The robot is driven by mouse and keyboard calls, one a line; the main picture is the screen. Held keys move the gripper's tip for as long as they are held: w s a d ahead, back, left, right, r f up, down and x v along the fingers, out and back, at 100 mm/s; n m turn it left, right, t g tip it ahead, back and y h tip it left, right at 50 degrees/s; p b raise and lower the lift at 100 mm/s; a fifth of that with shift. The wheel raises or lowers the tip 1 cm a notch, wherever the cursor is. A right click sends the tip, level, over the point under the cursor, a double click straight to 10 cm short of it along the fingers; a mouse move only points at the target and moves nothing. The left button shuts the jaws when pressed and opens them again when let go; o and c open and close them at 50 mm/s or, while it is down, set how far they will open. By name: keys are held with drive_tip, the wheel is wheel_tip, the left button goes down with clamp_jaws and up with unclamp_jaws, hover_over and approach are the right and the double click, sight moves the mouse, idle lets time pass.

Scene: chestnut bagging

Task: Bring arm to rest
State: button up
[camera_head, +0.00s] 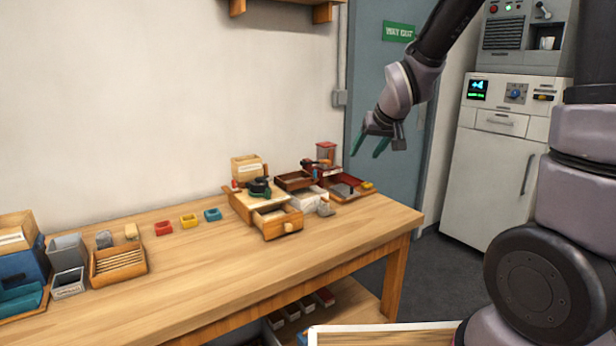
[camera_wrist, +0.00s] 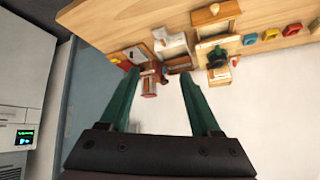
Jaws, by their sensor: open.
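My gripper (camera_head: 369,146) has green fingers and hangs in the air beyond the right end of the wooden table, in front of the blue-grey door. In the wrist view, my gripper (camera_wrist: 162,82) shows both green fingers spread apart with nothing between them. The gripper is clear of the table and touches nothing. My arm reaches down to it from the top right of the head view.
The wooden table (camera_head: 190,262) carries an open drawer box (camera_head: 272,228), a red tray (camera_head: 355,194), small coloured blocks and a wooden box of sticks (camera_head: 94,262). A white cabinet (camera_head: 492,175) stands at the right. The table's front middle is clear.

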drive_tip(key=s+d+r+m, duration=0.1)
drive_tip(key=s+d+r, duration=0.2)
drive_tip(key=s, duration=0.4)
drive_tip(key=s+d+r+m, duration=0.2)
drive_tip(key=s+d+r, duration=0.1)
drive_tip(key=s+r, duration=0.2)
drive_tip(key=s+d+r+m, duration=0.2)
drive_tip(key=s+d+r, duration=0.1)
drive_tip(key=s, duration=0.7)
drive_tip(key=shift+d+r+g, duration=0.3)
drive_tip(key=shift+d+r, duration=0.1)
drive_tip(key=shift+r, duration=0.5)
